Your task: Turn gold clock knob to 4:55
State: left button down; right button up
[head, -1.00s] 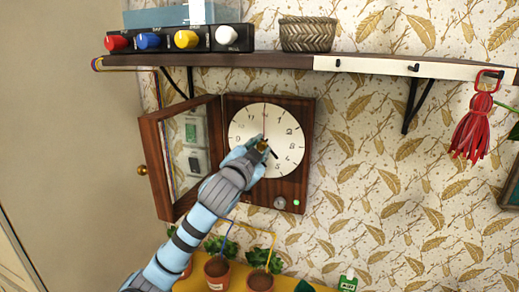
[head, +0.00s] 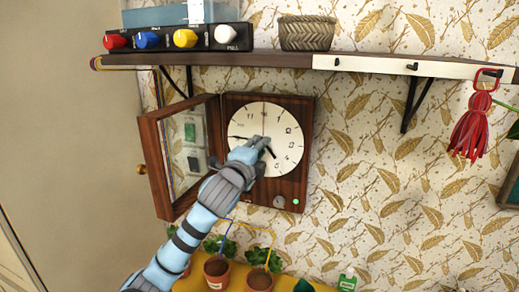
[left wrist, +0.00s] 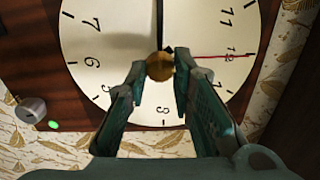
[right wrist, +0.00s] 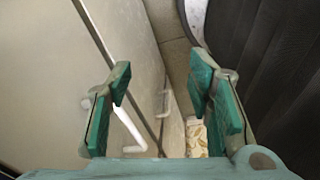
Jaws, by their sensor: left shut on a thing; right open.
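The clock (head: 290,125) has a white dial in a dark wooden case, its glass door (head: 150,165) swung open to the left. The gold knob (left wrist: 160,67) sits at the dial's centre. My left gripper (left wrist: 158,78) is shut on it, one finger on each side; in the head view the gripper hides the knob. The long black hand (head: 240,138) points left, near the 9. The short black hand (head: 272,153) points down right, between about 4 and 5. The thin red hand points at 12. My right gripper (right wrist: 160,90) is open and empty, away from the clock.
A shelf (head: 260,61) above the clock holds a box with coloured knobs (head: 180,38) and a woven basket (head: 307,33). Potted plants (head: 217,270) stand below. A red tassel (head: 471,130) hangs at right. A small silver knob (head: 279,202) is low on the case.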

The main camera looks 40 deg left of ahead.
pick_arm(q)
jog(key=m, duration=1.1)
jog(key=shift+a+r, duration=0.1)
dwell(0.4)
jog(key=c, duration=1.7)
grip_release()
jog(key=o, duration=0.3)
jog(key=shift+w+f, duration=0.1)
jog(key=shift+f, duration=0.1)
jog(key=v, duration=0.7)
jog(key=shift+s, duration=0.3)
